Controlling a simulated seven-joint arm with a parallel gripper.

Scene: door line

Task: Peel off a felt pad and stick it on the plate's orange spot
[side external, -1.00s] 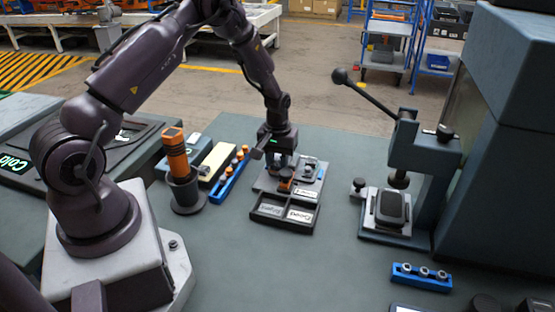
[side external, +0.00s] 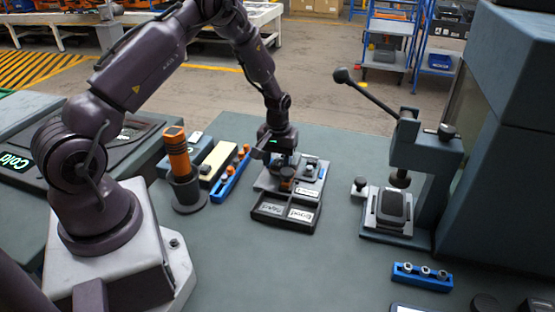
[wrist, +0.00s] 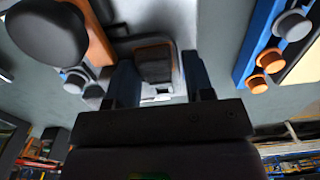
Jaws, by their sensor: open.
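My gripper (wrist: 160,82) is open in the wrist view, with a dark block with a brown face (wrist: 154,64) between its two fingers. I cannot tell whether the fingers touch it. In the side external view my gripper (side external: 281,160) points down over a grey fixture plate (side external: 264,183) at the table's middle. A dark brown-orange piece (side external: 287,173) shows just under it, partly hidden by the fingers. I cannot pick out a felt pad or an orange spot with certainty.
A dark two-compartment tray (side external: 286,228) with white labels sits in front of the plate. A blue rack with orange knobs (side external: 231,174) and an orange-handled tool in a holder (side external: 178,152) stand left. A lever press (side external: 417,165) stands right. The table's front middle is clear.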

